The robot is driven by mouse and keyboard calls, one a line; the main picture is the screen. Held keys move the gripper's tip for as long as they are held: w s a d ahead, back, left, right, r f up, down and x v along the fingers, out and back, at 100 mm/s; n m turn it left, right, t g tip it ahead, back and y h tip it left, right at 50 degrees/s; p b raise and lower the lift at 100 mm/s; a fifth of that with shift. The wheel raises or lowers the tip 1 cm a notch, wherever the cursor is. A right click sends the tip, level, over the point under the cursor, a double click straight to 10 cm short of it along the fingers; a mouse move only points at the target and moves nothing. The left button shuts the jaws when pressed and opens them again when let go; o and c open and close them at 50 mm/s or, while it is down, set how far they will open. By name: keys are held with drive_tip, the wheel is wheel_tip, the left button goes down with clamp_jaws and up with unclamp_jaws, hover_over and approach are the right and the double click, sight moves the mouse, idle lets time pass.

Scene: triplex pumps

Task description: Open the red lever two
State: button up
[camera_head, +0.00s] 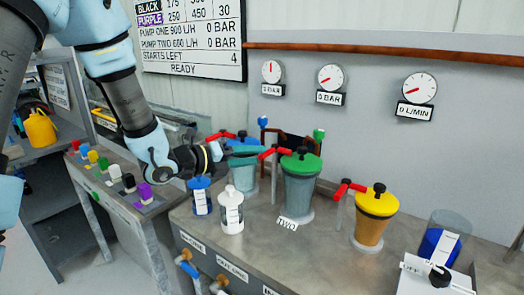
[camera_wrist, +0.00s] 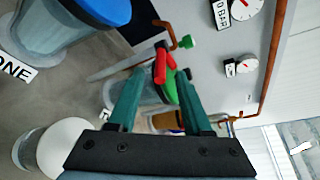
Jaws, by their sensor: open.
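The red lever two (camera_head: 275,152) sits on top of a thin upright pipe, just left of the green-lidded vessel (camera_head: 299,183) whose label reads TWO. My gripper (camera_head: 258,151) reaches in from the left with its teal fingers close to this lever. In the wrist view the red lever (camera_wrist: 160,64) shows ahead, around the gap between the two open fingertips (camera_wrist: 158,78). The green lid (camera_wrist: 171,88) is behind it, partly covered by a finger. I cannot tell whether the fingers touch the lever. The gripper is open and holds nothing.
A blue-lidded vessel (camera_wrist: 60,25), labelled ONE, stands beside the gripper. Another red lever (camera_head: 348,187) stands by the yellow-lidded vessel (camera_head: 375,217). White (camera_head: 231,212) and blue (camera_head: 199,197) canisters stand below my wrist. Gauges (camera_head: 330,77) hang on the back wall.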

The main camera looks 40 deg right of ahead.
sight(265, 155)
drive_tip(key=shift+p+x, duration=0.5)
drive_tip(key=shift+x, duration=1.7)
drive_tip(key=shift+c, duration=0.2)
clamp_jaws()
